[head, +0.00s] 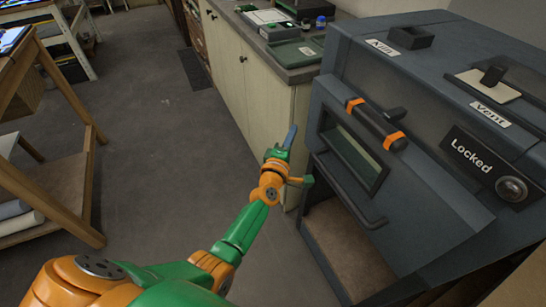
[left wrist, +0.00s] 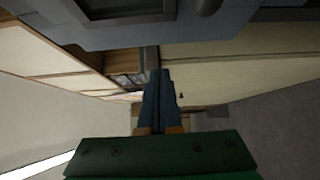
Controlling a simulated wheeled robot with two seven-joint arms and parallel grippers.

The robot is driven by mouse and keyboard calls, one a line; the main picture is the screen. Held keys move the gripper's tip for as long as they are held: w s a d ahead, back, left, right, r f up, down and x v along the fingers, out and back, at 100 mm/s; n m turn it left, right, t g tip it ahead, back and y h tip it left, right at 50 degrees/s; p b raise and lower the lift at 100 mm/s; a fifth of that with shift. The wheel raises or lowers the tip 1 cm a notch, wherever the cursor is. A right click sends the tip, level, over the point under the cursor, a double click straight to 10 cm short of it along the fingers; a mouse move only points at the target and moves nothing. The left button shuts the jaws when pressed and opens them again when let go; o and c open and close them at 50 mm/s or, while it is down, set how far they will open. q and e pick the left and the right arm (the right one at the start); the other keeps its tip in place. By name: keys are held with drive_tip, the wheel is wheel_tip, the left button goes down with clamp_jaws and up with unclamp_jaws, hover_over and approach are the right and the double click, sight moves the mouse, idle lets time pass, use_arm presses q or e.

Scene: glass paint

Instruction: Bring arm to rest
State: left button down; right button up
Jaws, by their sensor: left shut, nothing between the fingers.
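My left arm reaches forward from the bottom of the head view, green and orange. My left gripper (head: 290,138) has blue fingers, held in the air in front of the cream cabinet, left of the kiln. In the left wrist view the two blue fingers (left wrist: 160,88) lie together, shut, with nothing between them. My right gripper is not in view.
A cream cabinet (head: 235,75) with a dark counter (head: 300,72) runs beyond my gripper, carrying green boxes and small jars. A wooden table (head: 45,120) with rolls on its lower shelf stands at the left. The grey floor (head: 150,150) between is clear.

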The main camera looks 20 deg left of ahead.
use_arm(q)
drive_tip(key=s+d+p, duration=0.1)
drive_tip(key=s, duration=0.7)
drive_tip(key=s+d+f+m+g+h, duration=0.15)
drive_tip(key=s+f+m+g, duration=0.5)
drive_tip(key=f, duration=0.75)
drive_tip(key=s+d+f+m+g+h, duration=0.1)
drive_tip(key=s+d+f+m+g, duration=0.15)
drive_tip(key=s+f+m, duration=0.7)
drive_tip(key=s+a+f+m+g, duration=0.2)
drive_tip(key=s+f, duration=0.2)
drive_tip(key=s, duration=0.4)
drive_tip(key=s+a+f+m+g+y, duration=0.1)
drive_tip(key=s+a+f+g, duration=0.1)
drive_tip(key=s+f, duration=0.3)
drive_tip(key=s+a+f+m+g, duration=0.2)
drive_tip(key=s+f+g, duration=0.2)
drive_tip(key=s, duration=0.6)
drive_tip(key=shift+s+f+m, duration=0.3)
drive_tip(key=shift+s+f, duration=0.05)
drive_tip(key=shift+f, duration=0.05)
